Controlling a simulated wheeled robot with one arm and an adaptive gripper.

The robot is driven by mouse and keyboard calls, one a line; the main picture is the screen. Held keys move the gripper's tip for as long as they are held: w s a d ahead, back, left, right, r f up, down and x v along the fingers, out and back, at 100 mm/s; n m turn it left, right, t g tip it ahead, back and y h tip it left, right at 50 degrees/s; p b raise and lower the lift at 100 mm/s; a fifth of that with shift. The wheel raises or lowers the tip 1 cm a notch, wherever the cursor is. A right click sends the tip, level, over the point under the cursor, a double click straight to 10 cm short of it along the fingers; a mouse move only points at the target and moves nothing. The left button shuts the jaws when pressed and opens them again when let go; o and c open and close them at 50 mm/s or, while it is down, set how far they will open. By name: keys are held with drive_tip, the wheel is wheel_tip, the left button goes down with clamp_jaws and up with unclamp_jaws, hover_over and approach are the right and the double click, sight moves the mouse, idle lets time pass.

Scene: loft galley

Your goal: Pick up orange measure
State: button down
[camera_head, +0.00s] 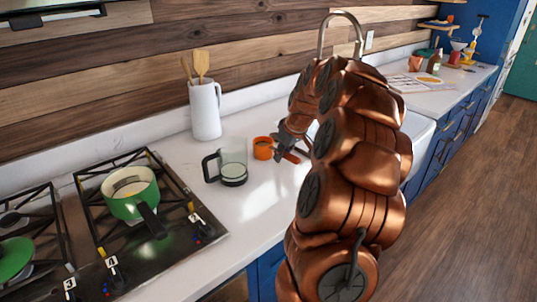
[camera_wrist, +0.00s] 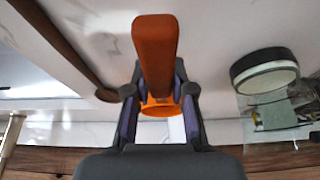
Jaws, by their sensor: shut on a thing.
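The orange measure (camera_head: 263,148) is a small cup beside the glass jug on the white counter in the head view. In the wrist view its broad orange handle (camera_wrist: 155,50) rises between my fingers, with the cup's orange rim (camera_wrist: 160,107) just beyond them. My gripper (camera_head: 286,152) reaches it from the right, and its two dark fingers (camera_wrist: 160,92) are shut on the measure from both sides. The arm hides part of the counter around it. I cannot tell whether the measure touches the counter or is slightly raised.
A glass jug with a black handle (camera_head: 232,164) stands close left of the measure. A white pitcher with wooden utensils (camera_head: 205,110) is behind. A stove with a green pot (camera_head: 130,195) is at left. The sink, with its faucet (camera_head: 338,17), is partly behind my arm.

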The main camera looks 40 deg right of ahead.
drive_tip(key=shift+r, duration=0.1)
wheel_tip(320, 180, up, 10)
drive_tip(key=shift+f+b, duration=0.15)
drive_tip(key=shift+b, duration=0.75)
idle(0.4)
